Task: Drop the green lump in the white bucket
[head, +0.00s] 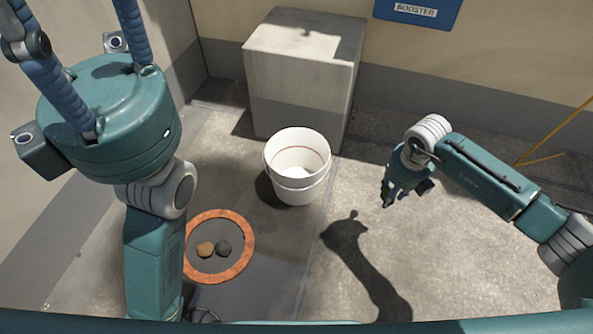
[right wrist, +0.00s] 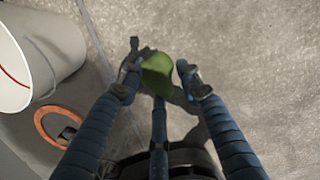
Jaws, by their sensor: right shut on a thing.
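The green lump (right wrist: 157,75) sits between the fingers of my right gripper (right wrist: 160,76) in the right wrist view. My right gripper (head: 389,198) is shut on it; in the head view I cannot make the lump out. The white bucket (head: 298,193) stands upright on the floor, left of my right gripper, with a red line inside and something pale at its bottom. The bucket (right wrist: 55,48) also shows at the upper left of the right wrist view, apart from the gripper.
A large grey block (head: 300,75) stands behind the bucket. A yellow pole (head: 550,135) is at right. Floor around my right gripper is clear.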

